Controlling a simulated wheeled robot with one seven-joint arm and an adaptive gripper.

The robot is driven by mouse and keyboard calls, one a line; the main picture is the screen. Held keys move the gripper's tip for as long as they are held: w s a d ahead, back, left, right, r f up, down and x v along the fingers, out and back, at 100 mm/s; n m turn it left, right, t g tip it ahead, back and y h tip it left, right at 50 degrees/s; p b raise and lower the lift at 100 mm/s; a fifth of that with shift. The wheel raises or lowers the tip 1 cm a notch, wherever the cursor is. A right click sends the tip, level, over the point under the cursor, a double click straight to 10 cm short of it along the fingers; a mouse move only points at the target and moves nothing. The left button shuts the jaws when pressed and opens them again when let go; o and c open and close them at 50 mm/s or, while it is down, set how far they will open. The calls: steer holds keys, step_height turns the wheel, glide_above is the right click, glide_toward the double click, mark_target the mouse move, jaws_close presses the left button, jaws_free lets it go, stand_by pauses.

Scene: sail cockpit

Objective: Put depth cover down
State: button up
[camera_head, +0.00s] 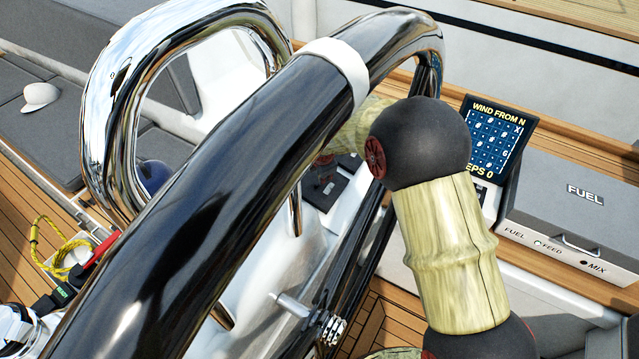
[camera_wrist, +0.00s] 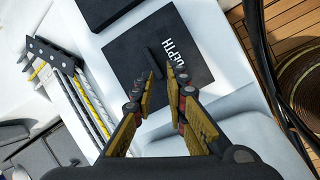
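The depth cover (camera_wrist: 133,58) is a dark square panel with white "DEPTH" lettering and a raised bar handle (camera_wrist: 159,62). In the wrist view it lies against a pale console surface, its lettering to the right of the handle. My gripper (camera_wrist: 160,76) has its two yellow-brown fingers apart, with the fingertips near the cover's lower part and on either side of the handle's line. I see no clear contact with the handle.
A large black wheel rim (camera_head: 215,165) and a chrome rail (camera_head: 108,105) cross the head view close to my arm. A "WIND FROM N" display (camera_head: 496,140) and grey FUEL box (camera_head: 571,205) stand right. Another dark panel (camera_wrist: 107,10) lies beyond the cover; ropes (camera_wrist: 80,95) run left.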

steer(key=shift+w+a+f+n+b, duration=0.1)
steer(key=shift+w+f+n+b, duration=0.35)
steer(key=shift+n, duration=1)
steer(key=shift+w+a+f+n+b, duration=0.1)
steer(key=shift+w+f+n, duration=0.6)
steer(key=shift+n, duration=0.75)
steer(key=b+x, duration=0.2)
steer(key=x, duration=0.2)
steer(key=shift+s+f, duration=0.15)
steer(key=shift+w+f, duration=0.25)
steer(key=shift+f, duration=0.05)
steer(key=shift+c, duration=0.6)
jaws_close()
steer(key=shift+r, duration=0.2)
